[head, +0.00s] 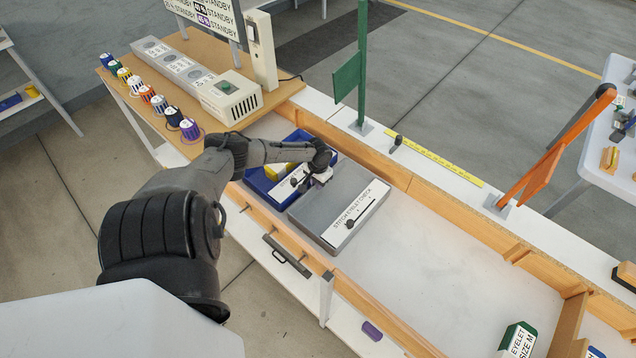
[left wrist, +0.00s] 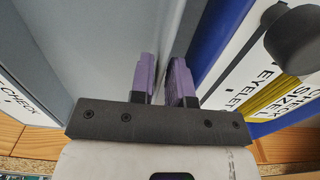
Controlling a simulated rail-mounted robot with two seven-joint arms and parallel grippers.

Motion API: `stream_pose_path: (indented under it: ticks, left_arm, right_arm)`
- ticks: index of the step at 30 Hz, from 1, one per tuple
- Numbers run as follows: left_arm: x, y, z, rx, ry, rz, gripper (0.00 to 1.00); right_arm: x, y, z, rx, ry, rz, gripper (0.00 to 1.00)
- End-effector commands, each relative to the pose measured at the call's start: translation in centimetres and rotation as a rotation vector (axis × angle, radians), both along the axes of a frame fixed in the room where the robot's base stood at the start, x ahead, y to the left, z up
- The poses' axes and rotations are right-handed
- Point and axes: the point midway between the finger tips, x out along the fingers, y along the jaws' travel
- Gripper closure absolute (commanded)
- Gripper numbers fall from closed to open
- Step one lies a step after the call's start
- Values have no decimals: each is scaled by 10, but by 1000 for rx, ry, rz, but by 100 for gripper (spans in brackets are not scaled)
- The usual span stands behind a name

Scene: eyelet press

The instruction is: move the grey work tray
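The grey work tray (head: 318,226) is a shallow open box with a white label reading "STITCH/EYELET CHECK". It sits on the white bench top, right of a blue tray (head: 270,195). My left gripper (head: 316,181) reaches down at the tray's far left edge, beside the blue tray. In the left wrist view its two purple fingers (left wrist: 165,82) stand close together, one on each side of the grey tray's wall (left wrist: 120,60), with the blue tray's wall (left wrist: 220,40) just to the right. The fingertips are hidden in the head view. My right gripper is not in view.
A wooden rim (head: 455,216) borders the bench. Clear white surface (head: 420,270) lies right of the grey tray, up to a green-and-white box (head: 517,342). A green post (head: 362,70) and an orange post (head: 560,150) stand along the far edge. Coloured spools stand far left.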

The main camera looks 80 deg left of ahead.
Motion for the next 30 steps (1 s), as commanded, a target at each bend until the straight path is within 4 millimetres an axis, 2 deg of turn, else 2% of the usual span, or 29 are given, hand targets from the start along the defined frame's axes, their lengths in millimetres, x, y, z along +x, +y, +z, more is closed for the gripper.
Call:
stream_pose_path:
  ticks: [1,6,12,16,30]
  left_arm:
    - [0,0,0,0,0,0,79]
    - [0,0,0,0,0,0,65]
    - [0,0,0,0,0,0,65]
    - [0,0,9,0,0,-1,65]
    - [-1,0,97,2,2,-2,65]
  right_arm:
    - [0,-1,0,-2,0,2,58]
    - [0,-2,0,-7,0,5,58]
    - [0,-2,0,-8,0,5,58]
    - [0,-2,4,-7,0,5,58]
    - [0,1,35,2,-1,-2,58]
